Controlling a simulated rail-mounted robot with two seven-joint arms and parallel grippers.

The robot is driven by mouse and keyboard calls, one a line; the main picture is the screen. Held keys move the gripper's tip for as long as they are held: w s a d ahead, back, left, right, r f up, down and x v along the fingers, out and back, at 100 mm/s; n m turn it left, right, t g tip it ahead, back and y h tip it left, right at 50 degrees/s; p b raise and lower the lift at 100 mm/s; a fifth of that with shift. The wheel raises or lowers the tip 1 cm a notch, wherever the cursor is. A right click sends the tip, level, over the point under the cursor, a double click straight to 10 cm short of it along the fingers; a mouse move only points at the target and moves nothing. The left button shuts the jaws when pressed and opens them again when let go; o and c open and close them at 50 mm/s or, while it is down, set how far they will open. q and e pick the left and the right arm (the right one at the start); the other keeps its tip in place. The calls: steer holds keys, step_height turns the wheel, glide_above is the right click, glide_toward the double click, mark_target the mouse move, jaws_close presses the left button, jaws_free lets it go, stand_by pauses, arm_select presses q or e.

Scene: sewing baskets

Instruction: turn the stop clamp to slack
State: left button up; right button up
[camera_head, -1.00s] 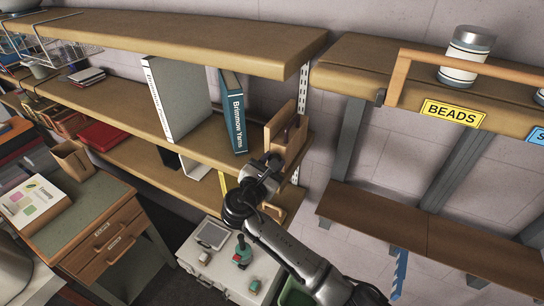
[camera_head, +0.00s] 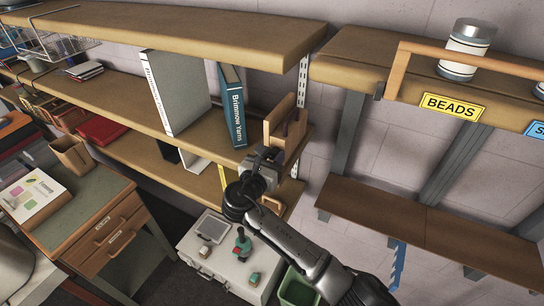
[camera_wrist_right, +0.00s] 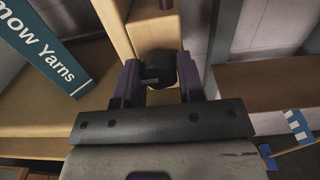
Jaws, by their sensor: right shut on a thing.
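The stop clamp shows as a small dark knob (camera_wrist_right: 157,68) in the right wrist view, on the face of a wooden upright (camera_wrist_right: 155,30). The same wooden piece (camera_head: 274,128) stands at the right end of the middle shelf in the head view. My right gripper (camera_wrist_right: 160,82) is shut on the knob, with one purple-grey finger on each side of it. In the head view my right gripper (camera_head: 268,160) reaches up to the wooden piece and hides the knob. The knob's turn position cannot be read. My left gripper is not in view.
A teal "Brimmow Yarns" book (camera_head: 232,105) and a white binder (camera_head: 175,92) stand left of the wooden piece. The upper shelf (camera_head: 190,35) overhangs them. A white case (camera_head: 222,268) with small items lies below my right arm. The right wall shelf (camera_head: 420,235) looks bare.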

steer(key=o, duration=0.7)
steer(key=shift+o, duration=1.1)
steer(key=shift+s+a+f+b, duration=0.15)
steer(key=shift+s+a+b, duration=0.15)
steer(key=shift+s, duration=0.15)
steer(key=b+v, duration=0.4)
steer(key=v, duration=0.8)
steer(key=shift+s+a, duration=0.15)
steer(key=shift+s, duration=0.2)
